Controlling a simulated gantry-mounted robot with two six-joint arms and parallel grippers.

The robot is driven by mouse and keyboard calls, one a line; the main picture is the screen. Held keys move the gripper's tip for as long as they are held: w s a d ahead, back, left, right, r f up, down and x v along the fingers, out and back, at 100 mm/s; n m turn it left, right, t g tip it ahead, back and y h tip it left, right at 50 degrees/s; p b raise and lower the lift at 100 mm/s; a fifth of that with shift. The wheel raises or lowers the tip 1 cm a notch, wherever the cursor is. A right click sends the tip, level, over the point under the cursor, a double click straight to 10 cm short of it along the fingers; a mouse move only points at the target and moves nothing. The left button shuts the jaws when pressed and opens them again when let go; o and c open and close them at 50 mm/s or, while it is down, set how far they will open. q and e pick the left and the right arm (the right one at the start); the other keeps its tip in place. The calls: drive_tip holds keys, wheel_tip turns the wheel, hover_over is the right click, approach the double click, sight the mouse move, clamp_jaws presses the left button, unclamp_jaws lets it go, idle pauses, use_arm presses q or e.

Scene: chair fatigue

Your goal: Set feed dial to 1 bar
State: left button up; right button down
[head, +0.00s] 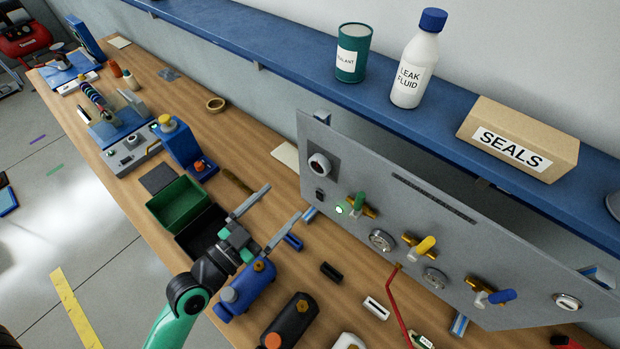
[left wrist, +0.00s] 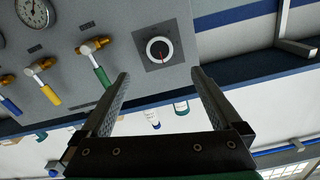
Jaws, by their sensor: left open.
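The feed dial (head: 319,165) is a round knob on a dark square plate at the upper left of the grey panel (head: 350,170). My right gripper is not in view.
The panel also carries a lit green lamp (head: 339,210), green (head: 358,203), yellow (head: 426,245) and blue (head: 501,296) valve handles, and gauges (head: 381,240). A green bin (head: 178,204) and a blue cylinder (head: 245,287) stand near my left gripper. A blue shelf (head: 300,70) overhangs behind.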

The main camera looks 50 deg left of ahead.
sight(317, 167)
use_arm(q)
drive_tip(key=w, duration=0.3)
drive_tip(key=w+a+p, duration=0.1)
drive_tip(key=w, duration=0.3)
drive_tip(key=w+p, duration=0.1)
drive_tip(key=w, duration=0.2)
drive_tip(key=shift+w+a+r, duration=0.15)
drive_tip(key=shift+w, duration=0.55)
drive_tip(key=c, duration=1.4)
